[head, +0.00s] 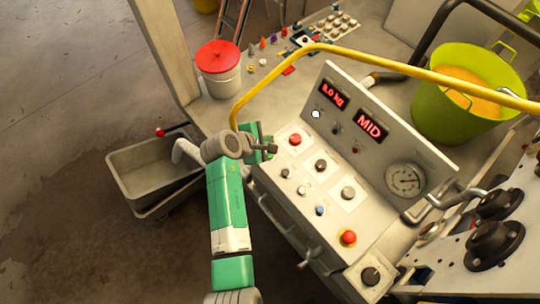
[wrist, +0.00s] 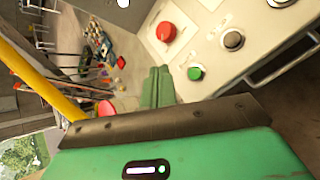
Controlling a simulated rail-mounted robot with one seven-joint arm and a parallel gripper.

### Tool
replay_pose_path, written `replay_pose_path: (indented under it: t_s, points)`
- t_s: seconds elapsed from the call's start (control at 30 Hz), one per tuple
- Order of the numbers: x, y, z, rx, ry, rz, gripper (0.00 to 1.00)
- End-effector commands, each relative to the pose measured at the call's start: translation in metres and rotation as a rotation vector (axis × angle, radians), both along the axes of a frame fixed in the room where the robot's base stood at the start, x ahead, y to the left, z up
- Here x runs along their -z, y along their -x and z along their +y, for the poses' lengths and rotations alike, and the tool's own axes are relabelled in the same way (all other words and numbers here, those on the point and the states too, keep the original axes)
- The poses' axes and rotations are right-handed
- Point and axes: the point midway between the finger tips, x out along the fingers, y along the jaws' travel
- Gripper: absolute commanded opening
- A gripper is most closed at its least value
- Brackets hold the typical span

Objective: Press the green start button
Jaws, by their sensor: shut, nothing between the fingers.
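The green start button (wrist: 195,73) shows in the wrist view on the pale control panel, just right of my fingertips and below a larger red button (wrist: 166,31). In the head view I cannot make out the green button; my gripper covers that corner of the panel. My gripper (head: 270,149) is at the panel's left edge, beside and below the red button (head: 295,139). In the wrist view its green fingers (wrist: 158,75) are together and empty, pointing past the left of the green button. I cannot tell how far they are above the panel.
A yellow bar (head: 375,56) arches over the console. The console (head: 270,190) carries black knobs (head: 347,193), a red emergency stop (head: 348,237) and a gauge (head: 405,179). A lidded white bucket (head: 219,78) and a green tub (head: 450,122) stand behind. A grey bin (head: 150,170) is at left.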

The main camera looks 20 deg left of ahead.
Motion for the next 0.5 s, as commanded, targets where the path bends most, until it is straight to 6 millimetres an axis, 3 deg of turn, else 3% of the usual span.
replay_pose_path:
  t_s: [0.03,0.3,0.5]
  points:
    - [0.013,0.000,0.000,0.000,0.000,0.000,0.00]
    - [0.054,0.000,0.000,0.000,0.000,0.000,0.00]
    - [0.073,0.000,0.000,0.001,0.000,0.001,0.00]
